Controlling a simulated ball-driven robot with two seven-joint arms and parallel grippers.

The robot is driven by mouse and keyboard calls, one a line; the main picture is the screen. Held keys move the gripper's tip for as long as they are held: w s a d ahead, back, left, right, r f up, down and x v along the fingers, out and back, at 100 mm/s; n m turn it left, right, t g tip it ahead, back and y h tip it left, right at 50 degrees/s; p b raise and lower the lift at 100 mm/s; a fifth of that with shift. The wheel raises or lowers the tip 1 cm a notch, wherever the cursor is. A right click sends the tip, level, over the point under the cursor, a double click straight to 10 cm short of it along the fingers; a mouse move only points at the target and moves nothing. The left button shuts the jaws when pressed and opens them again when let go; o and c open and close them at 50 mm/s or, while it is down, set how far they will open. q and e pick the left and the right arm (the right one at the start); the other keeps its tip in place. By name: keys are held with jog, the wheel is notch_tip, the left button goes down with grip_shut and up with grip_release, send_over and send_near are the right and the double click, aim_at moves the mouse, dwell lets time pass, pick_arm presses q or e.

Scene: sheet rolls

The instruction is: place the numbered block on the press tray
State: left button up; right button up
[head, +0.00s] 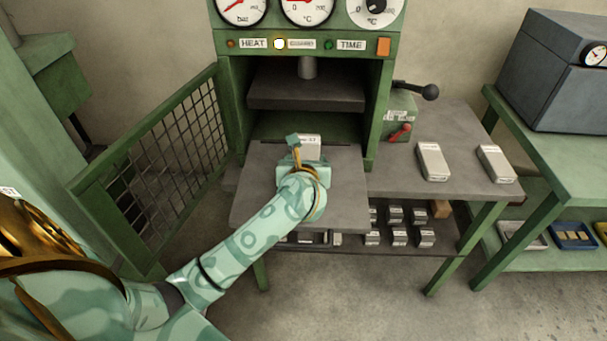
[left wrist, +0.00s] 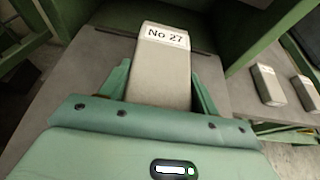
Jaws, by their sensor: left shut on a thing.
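A grey block labelled "No 27" (left wrist: 160,70) is between the fingers of my left gripper (left wrist: 158,88), which is shut on it. In the head view the block (head: 309,143) shows just beyond my left gripper (head: 303,155), its lower part hidden by the hand. The block is over the grey press tray (head: 345,190), which sticks out from the green press. I cannot tell whether the block touches the tray. The tray also shows in the left wrist view (left wrist: 75,110). My right gripper is not in view.
The press's upper plate (head: 306,90) is raised above the tray's back. A mesh guard door (head: 165,160) stands open at the left. Two grey blocks (head: 432,162) (head: 496,164) lie on the side table (head: 460,135). Several small blocks (head: 395,236) sit on the shelf below.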

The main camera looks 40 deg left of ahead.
pick_arm(q)
jog(key=shift+a+f, duration=0.25)
jog(key=shift+f, duration=0.1)
jog(key=f, duration=0.1)
jog(key=f+b, duration=0.1)
jog(key=shift+a+f, duration=0.3)
jog(key=shift+f, duration=0.1)
jog(key=shift+w+f+b, duration=0.15)
jog(key=shift+f+b, duration=0.15)
jog(key=shift+f, duration=0.05)
jog(key=shift+r, duration=0.1)
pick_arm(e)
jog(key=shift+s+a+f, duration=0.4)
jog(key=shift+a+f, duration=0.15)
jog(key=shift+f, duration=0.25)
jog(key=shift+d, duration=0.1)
pick_arm(q)
jog(key=o, duration=1.3)
jog(key=shift+d+f, duration=0.1)
jog(key=shift+f, duration=0.1)
jog(key=shift+c, duration=0.2)
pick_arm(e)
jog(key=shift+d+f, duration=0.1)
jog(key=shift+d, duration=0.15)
